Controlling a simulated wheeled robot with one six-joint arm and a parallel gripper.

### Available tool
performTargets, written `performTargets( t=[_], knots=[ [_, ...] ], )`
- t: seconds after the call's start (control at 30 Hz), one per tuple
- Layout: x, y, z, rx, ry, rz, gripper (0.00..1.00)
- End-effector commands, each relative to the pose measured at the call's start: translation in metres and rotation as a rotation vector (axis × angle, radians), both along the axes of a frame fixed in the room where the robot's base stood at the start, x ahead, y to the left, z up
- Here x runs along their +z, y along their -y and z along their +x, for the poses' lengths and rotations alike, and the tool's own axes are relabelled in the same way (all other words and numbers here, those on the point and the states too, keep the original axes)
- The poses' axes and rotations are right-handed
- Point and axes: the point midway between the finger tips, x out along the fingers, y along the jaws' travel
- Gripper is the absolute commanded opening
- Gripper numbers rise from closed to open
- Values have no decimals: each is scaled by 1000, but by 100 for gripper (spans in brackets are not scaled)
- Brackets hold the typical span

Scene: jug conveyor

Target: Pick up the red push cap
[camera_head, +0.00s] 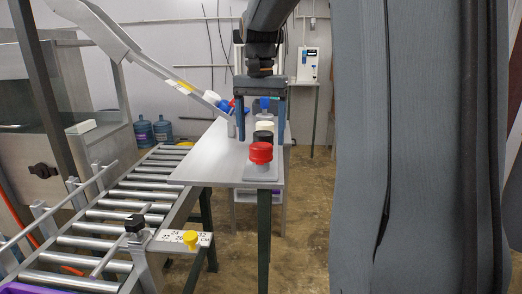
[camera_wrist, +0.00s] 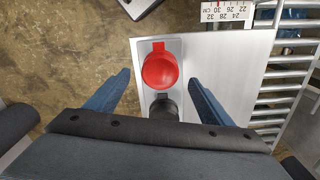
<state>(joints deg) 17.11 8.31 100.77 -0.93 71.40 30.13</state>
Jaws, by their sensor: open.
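The red push cap (camera_head: 261,153) stands at the near end of a grey plate (camera_head: 262,174) on the table. In the wrist view the red cap (camera_wrist: 160,70) shows from above, just beyond the fingertips and roughly midway between them. My gripper (camera_head: 261,138) is open and empty, with its two blue fingers pointing down over the row of caps. In the wrist view my gripper (camera_wrist: 158,80) has its fingers spread on either side of the row, apart from the red cap. A black cap (camera_head: 263,137) stands right behind the red one, partly hidden.
A white cap (camera_head: 265,127) and a blue cap (camera_head: 265,103) stand farther back. The grey table (camera_head: 205,165) is clear to the left of the plate. A chute (camera_head: 150,66) slopes down to the table.

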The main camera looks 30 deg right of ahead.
Motion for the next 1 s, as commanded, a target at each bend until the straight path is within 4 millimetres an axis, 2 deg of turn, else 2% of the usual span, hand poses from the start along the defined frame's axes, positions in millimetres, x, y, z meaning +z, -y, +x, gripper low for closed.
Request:
performTargets(
  t=[0.23,0.53,0.57,0.8,1.0],
  knots=[
    [-33,-2,-3,0,-2,1,75],
    [-40,-2,-3,1,0,0,75],
    [-40,-2,-3,1,0,0,73],
    [-40,-2,-3,1,0,0,33],
    [-40,-2,-3,1,0,0,32]
  ],
)
